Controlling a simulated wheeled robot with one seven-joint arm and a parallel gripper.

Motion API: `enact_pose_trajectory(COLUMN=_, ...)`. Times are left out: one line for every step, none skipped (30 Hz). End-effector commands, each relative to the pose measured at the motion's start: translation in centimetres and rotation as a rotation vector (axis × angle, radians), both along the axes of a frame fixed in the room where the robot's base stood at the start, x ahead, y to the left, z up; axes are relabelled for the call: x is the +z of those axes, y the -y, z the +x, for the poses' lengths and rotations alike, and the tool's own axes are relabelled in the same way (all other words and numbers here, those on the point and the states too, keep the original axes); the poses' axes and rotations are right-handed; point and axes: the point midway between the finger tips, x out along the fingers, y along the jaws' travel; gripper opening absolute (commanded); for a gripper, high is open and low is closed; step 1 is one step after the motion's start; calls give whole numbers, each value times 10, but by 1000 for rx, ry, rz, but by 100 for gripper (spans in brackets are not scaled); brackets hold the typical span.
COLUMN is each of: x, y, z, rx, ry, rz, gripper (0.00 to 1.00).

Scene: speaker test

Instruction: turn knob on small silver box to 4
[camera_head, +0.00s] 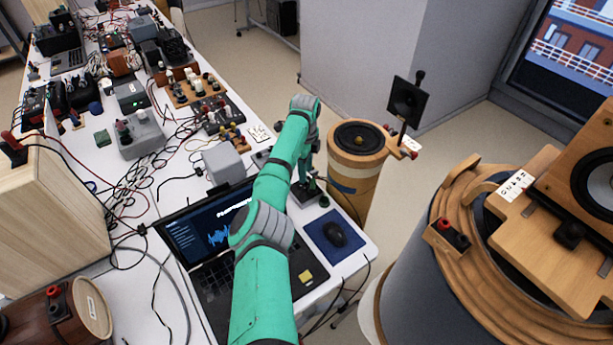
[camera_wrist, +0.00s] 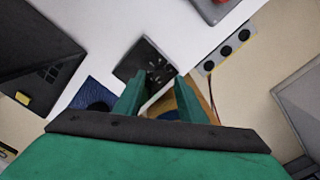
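A small silver-grey box (camera_head: 222,162) stands on the white table behind the laptop; I cannot make out a knob or its markings. A larger grey box (camera_head: 140,135) with dark and red knobs stands further back left; I cannot tell which box the task means. In the wrist view, a grey box with a red part (camera_wrist: 212,8) is cut off at the top edge. My gripper (camera_wrist: 162,76) is open and empty, its fingers pointing toward a black square base (camera_wrist: 132,62) on the table.
The laptop (camera_head: 205,235) lies open under my arm, with a blue mouse pad (camera_head: 320,247) at its right. A wooden round speaker (camera_head: 352,180) stands beyond the table's right edge. Cables and electronics crowd the table's back left. A power strip (camera_wrist: 230,52) lies right of my gripper.

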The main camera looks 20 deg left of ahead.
Motion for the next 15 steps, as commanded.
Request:
enact_pose_trajectory(x=-9, y=1, z=-1, rx=-1, ry=-3, rz=0, gripper=37)
enact_pose_trajectory(x=-13, y=1, z=0, rx=-1, ry=-2, rz=0, gripper=37)
enact_pose_trajectory(x=-17, y=1, z=0, rx=-2, ry=-2, rz=-1, gripper=37)
enact_pose_trajectory(x=-20, y=1, z=0, rx=-2, ry=-2, rz=-1, gripper=37)
enact_pose_trajectory(x=-23, y=1, z=0, rx=-2, ry=-2, rz=0, gripper=37)
enact_pose_trajectory(x=-26, y=2, z=0, rx=-3, ry=-1, rz=0, gripper=37)
enact_pose_trajectory(x=-28, y=2, z=0, rx=-3, ry=-1, rz=0, gripper=37)
enact_pose_trajectory(x=-30, y=2, z=0, rx=-3, ry=-1, rz=1, gripper=37)
enact_pose_trajectory(x=-31, y=2, z=0, rx=-3, ry=-1, rz=1, gripper=37)
enact_pose_trajectory(x=-32, y=2, z=0, rx=-3, ry=-1, rz=1, gripper=37)
enact_pose_trajectory(x=-33, y=2, z=0, rx=-3, ry=-1, rz=1, gripper=37)
enact_pose_trajectory(x=-34, y=2, z=0, rx=-3, ry=-1, rz=1, gripper=37)
enact_pose_trajectory(x=-34, y=2, z=0, rx=-4, ry=0, rz=1, gripper=37)
enact_pose_trajectory(x=-34, y=2, z=0, rx=-4, ry=0, rz=1, gripper=37)
enact_pose_trajectory(x=-34, y=2, z=0, rx=-4, ry=0, rz=1, gripper=37)
